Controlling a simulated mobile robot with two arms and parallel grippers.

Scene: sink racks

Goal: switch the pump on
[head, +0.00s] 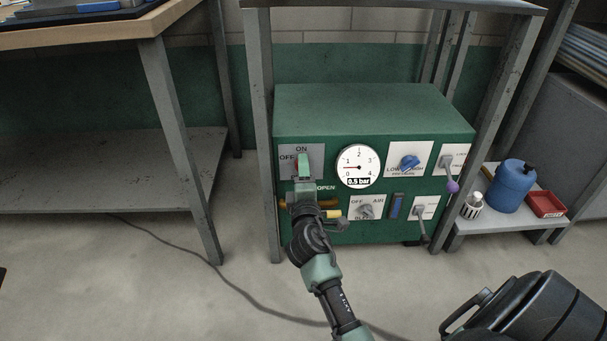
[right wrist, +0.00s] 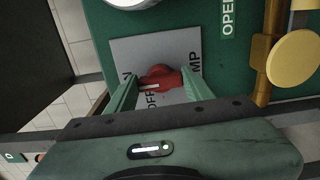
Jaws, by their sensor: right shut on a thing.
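The pump switch is a red knob (right wrist: 160,78) on a grey plate (head: 287,150) marked ON and OFF, on the upper left of the green panel (head: 320,143). In the right wrist view the plate's lettering ends in "MP". My right gripper (head: 303,166) is shut on the red knob, with one finger on each side of it; its fingers also show in the right wrist view (right wrist: 160,88). A short white mark shows on the knob, close to the word OFF; I cannot tell its exact setting. My left gripper is not in view.
A gauge (head: 358,167) shows 0.5 bar. A blue knob (head: 409,163), a grey knob (head: 366,211), a purple-tipped lever (head: 452,186) and a brass valve with a yellow handle (right wrist: 294,58) are on the panel. Grey posts flank the unit. A blue container (head: 512,188) stands at right.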

